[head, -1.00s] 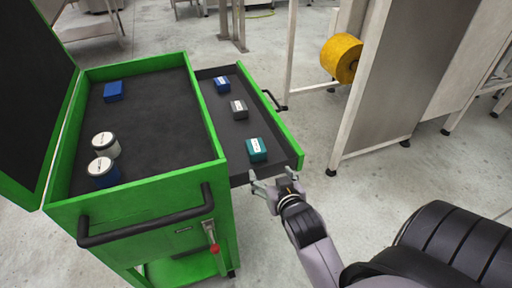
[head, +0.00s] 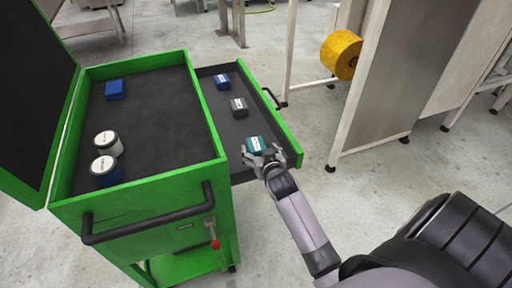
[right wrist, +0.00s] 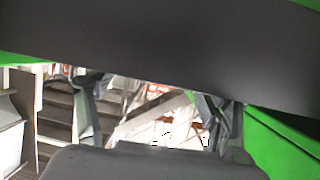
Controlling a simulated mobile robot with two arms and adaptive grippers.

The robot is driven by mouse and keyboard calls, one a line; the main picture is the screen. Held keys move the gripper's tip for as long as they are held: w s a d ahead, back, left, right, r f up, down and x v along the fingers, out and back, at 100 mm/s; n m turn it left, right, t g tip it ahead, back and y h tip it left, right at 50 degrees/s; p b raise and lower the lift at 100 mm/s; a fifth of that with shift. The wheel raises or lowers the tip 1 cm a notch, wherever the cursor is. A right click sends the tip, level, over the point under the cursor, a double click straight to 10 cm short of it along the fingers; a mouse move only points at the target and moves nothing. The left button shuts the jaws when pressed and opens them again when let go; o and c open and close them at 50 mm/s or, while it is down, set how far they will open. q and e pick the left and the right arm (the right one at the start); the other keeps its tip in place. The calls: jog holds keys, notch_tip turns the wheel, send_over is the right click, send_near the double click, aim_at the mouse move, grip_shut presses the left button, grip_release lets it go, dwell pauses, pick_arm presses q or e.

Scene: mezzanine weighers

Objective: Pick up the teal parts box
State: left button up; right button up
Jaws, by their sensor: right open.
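The teal parts box (head: 255,142) has a white label on top and sits in the open drawer (head: 238,165) near its front end. My right gripper (head: 263,156) is open at the near side of the box, its fingers covering the box's lower part. I cannot tell whether the fingers touch it. In the right wrist view the box cannot be made out. My left gripper is not in view.
A grey box (head: 239,107) and a blue box (head: 222,81) lie farther back in the drawer. The green cart (head: 150,187) holds two white-lidded jars (head: 107,144) and another blue box (head: 115,90) on top. A metal frame with a yellow roll (head: 341,54) stands to the right.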

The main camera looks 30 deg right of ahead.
aim_at(256, 143)
jog(key=x, duration=0.3)
jog(key=shift+w+d+f, duration=0.1)
jog(key=shift+w+f, duration=0.05)
jog(key=shift+w, duration=0.15)
jog(key=shift+s, duration=0.1)
jog(key=shift+c, duration=0.4)
jog(key=c, duration=1.2)
jog(key=shift+c, duration=0.2)
jog(key=shift+r, duration=0.2)
jog(key=shift+c, duration=0.2)
